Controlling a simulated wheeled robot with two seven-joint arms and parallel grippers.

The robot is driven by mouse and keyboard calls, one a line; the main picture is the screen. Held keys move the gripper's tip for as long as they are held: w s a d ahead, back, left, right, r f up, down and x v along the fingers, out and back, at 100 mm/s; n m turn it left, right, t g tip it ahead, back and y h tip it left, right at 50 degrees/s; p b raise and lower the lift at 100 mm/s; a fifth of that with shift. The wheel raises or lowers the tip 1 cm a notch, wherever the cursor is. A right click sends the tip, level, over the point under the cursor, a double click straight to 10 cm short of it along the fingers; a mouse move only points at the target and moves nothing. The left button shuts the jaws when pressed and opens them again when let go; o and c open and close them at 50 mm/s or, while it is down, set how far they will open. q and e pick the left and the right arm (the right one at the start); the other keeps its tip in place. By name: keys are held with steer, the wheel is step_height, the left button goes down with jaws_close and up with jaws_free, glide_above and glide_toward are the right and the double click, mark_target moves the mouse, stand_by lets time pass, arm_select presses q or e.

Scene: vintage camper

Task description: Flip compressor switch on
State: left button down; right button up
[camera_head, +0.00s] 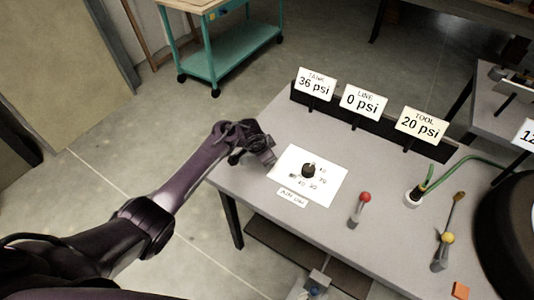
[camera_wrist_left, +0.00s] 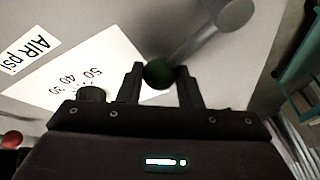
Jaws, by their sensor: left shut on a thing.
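My left gripper (camera_head: 270,152) is at the left end of the grey bench (camera_head: 372,217), beside a white dial sheet. In the left wrist view its two fingers (camera_wrist_left: 160,78) are on either side of a dark green ball knob (camera_wrist_left: 158,73) and shut on it. The knob is the tip of a grey lever (camera_wrist_left: 205,35) with a round end at the upper right. I read this lever as the compressor switch, but no label on it shows. In the head view the gripper mostly hides it. My right gripper is not in view.
The dial sheet (camera_head: 330,185) carries a black knob (camera_head: 309,170) and an "AIR psi" label (camera_head: 292,197). A red-knobbed lever (camera_head: 363,202) and a yellow-knobbed lever (camera_head: 446,240) stand to the right. Signs read tank 36 psi (camera_head: 315,84), line 0 psi (camera_head: 363,102) and tool 20 psi (camera_head: 421,125).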

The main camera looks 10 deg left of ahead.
arm_select(q)
steer(key=c, duration=1)
jaws_free()
steer(key=shift+s, duration=0.1)
steer(key=shift+c, duration=0.2)
steer(key=v, duration=0.7)
steer(key=shift+s+r+p, duration=0.2)
steer(key=shift+r+p, duration=0.15)
steer(key=shift+p, duration=0.05)
steer(key=shift+f, duration=0.1)
